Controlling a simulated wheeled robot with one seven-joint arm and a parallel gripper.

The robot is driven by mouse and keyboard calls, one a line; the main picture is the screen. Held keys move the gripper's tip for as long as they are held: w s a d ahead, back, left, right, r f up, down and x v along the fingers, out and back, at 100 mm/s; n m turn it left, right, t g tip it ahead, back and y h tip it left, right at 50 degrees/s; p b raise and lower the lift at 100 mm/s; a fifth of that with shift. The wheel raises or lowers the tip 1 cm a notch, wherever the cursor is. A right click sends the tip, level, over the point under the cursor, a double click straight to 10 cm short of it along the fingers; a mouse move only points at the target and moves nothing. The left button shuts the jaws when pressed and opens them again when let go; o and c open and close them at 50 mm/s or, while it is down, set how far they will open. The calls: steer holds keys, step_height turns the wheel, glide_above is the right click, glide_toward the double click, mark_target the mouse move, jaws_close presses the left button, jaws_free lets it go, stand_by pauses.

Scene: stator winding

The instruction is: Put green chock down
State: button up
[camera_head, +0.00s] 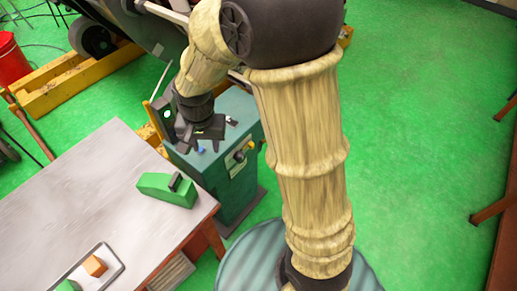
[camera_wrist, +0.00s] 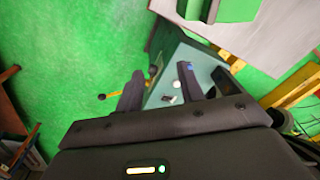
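The green chock (camera_head: 160,186), a wedge with a dark handle on top, rests on the grey table (camera_head: 100,190) near its right corner. It also shows at the top edge of the wrist view (camera_wrist: 236,9), partly cut off. My gripper (camera_head: 200,144) hangs over the teal cabinet, to the upper right of the chock and apart from it. In the wrist view its two dark fingers (camera_wrist: 160,78) stand apart with nothing between them.
The teal control cabinet (camera_head: 232,190) with knobs stands right beside the table. A metal tray (camera_head: 113,262) at the table's front holds an orange block (camera_head: 95,266) and a green piece (camera_head: 68,286). Yellow beams (camera_head: 70,95) and a red bucket (camera_head: 12,62) lie behind. The table's middle is clear.

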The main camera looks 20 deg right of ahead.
steer(key=s+d+n, duration=0.2)
steer(key=s+d, duration=0.2)
steer(key=d, duration=0.2)
steer(key=s+d+r+n+t, duration=0.1)
steer(key=s+d+n, duration=0.1)
steer(key=d, duration=0.4)
steer(key=shift+s+d, duration=0.2)
steer(key=shift+s, duration=0.7)
